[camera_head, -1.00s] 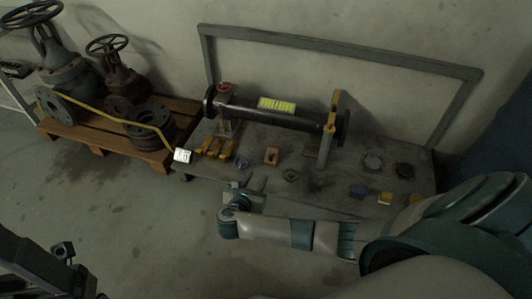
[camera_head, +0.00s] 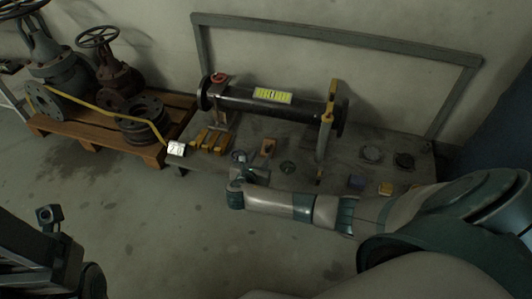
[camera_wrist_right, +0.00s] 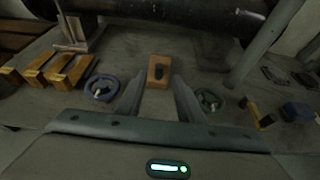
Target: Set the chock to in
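A small wooden block (camera_head: 267,147) with a dark slot or knob in it, which looks like the chock, sits on the grey bench below the black pipe. It also shows in the right wrist view (camera_wrist_right: 158,62), upright between the lines of my two fingers. My right gripper (camera_head: 256,168) is open and empty just in front of it; in the wrist view its fingers (camera_wrist_right: 159,88) are spread, and I cannot tell whether the tips reach the block. My left arm (camera_head: 48,218) shows dark at the lower left; its fingers cannot be made out.
Several yellow-and-wood blocks (camera_head: 211,140) lie left, with a blue ring (camera_wrist_right: 101,88) and a green ring (camera_wrist_right: 208,99) flanking the block. The black pipe (camera_head: 240,103) and yellow-topped post (camera_head: 325,130) stand behind. A pallet (camera_head: 95,133) with valves is far left.

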